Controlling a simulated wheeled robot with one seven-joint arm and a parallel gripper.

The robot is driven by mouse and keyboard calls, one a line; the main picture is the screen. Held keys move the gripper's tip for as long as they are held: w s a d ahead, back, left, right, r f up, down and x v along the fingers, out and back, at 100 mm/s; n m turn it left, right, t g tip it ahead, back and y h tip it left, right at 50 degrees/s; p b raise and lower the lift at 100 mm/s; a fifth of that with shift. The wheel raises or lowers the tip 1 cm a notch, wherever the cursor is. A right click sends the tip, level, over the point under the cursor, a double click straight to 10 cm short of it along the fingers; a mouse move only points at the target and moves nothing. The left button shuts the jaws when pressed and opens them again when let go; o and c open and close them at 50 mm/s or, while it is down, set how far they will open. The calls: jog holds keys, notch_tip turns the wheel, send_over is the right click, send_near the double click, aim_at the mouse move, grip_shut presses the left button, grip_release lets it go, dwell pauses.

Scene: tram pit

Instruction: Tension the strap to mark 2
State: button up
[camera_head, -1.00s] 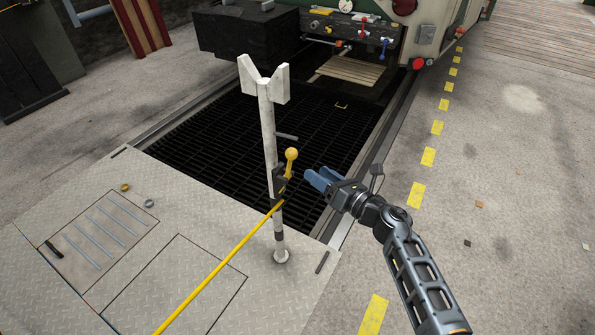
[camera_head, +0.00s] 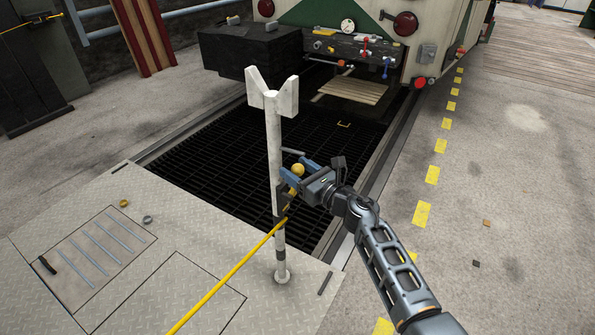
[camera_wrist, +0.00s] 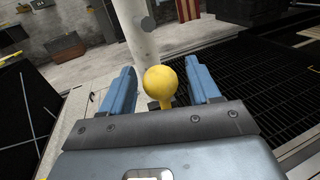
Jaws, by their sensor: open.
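The yellow strap (camera_head: 228,277) runs taut-looking from the lower left of the head view up to a dark ratchet (camera_head: 282,197) on the white post (camera_head: 274,150). The ratchet's lever ends in a yellow ball knob (camera_head: 298,169). My gripper (camera_head: 298,172) is open at the knob. In the wrist view the yellow knob (camera_wrist: 161,85) stands between the two blue fingers, with a gap on each side. The ratchet body is mostly hidden in the wrist view. I cannot make out any tension marks.
The post has a forked white top (camera_head: 272,92) and stands on the metal plate floor (camera_head: 160,245). Behind it lies a dark grated pit (camera_head: 215,150). A control panel (camera_head: 350,48) with a gauge and levers is on the tram beyond.

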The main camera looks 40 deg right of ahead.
grip_shut()
dwell(0.7)
